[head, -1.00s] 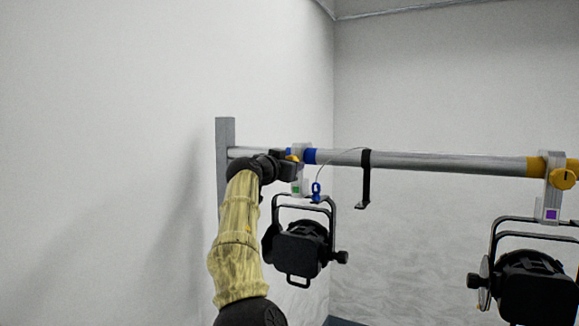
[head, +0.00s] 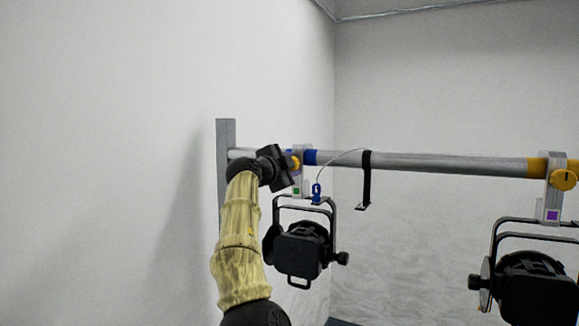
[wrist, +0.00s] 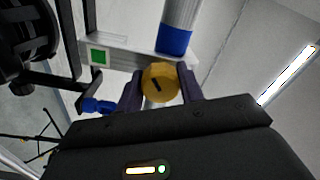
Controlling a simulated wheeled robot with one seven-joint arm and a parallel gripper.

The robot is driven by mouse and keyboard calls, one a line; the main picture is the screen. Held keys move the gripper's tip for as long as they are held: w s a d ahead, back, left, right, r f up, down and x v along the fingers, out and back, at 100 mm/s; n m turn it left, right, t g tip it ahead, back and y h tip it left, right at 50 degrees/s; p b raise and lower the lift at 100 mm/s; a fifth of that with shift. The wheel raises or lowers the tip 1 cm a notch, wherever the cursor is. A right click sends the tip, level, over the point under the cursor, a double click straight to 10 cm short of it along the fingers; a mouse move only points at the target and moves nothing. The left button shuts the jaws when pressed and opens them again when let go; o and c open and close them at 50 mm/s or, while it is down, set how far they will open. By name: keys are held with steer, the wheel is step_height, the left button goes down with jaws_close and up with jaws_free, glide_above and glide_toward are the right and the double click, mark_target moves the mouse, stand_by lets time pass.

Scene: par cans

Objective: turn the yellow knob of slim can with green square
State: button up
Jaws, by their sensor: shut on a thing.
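The slim can (head: 301,248) with the green square (head: 296,191) hangs from the bar by its clamp at the left part of the rail. Its yellow knob (head: 296,163) is partly hidden by my gripper (head: 291,165) in the head view. In the wrist view the yellow knob (wrist: 160,82) with a dark slot mark sits between the two fingers of my gripper (wrist: 161,88), which is shut on it. The green square (wrist: 98,56) shows on the clamp to the left of the knob.
The grey bar (head: 430,162) runs to the right. A blue safety clip (head: 317,190) and a black strap bracket (head: 367,180) hang near the can. Another can (head: 535,287) with a purple square and yellow knob (head: 564,175) hangs at the right. A wall is close on the left.

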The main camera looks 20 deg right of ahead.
steer(key=m, duration=1.1)
steer(key=m+p, duration=0.1)
steer(key=m, duration=0.1)
steer(key=shift+r+m, duration=0.2)
steer(key=shift+m, duration=0.2)
steer(key=m+p, duration=0.2)
steer(key=p, duration=0.1)
steer(key=shift+r+p, duration=0.15)
steer(key=shift+p, duration=0.2)
steer(key=m+p, duration=0.2)
steer(key=p, duration=0.2)
steer(key=shift+r+p, duration=0.1)
steer(key=shift+p, duration=0.3)
steer(key=m+p, duration=0.2)
steer(key=p, duration=0.2)
steer(key=shift+p, duration=0.6)
steer(key=shift+f+m+p, duration=0.3)
steer(key=shift+m+p, duration=0.3)
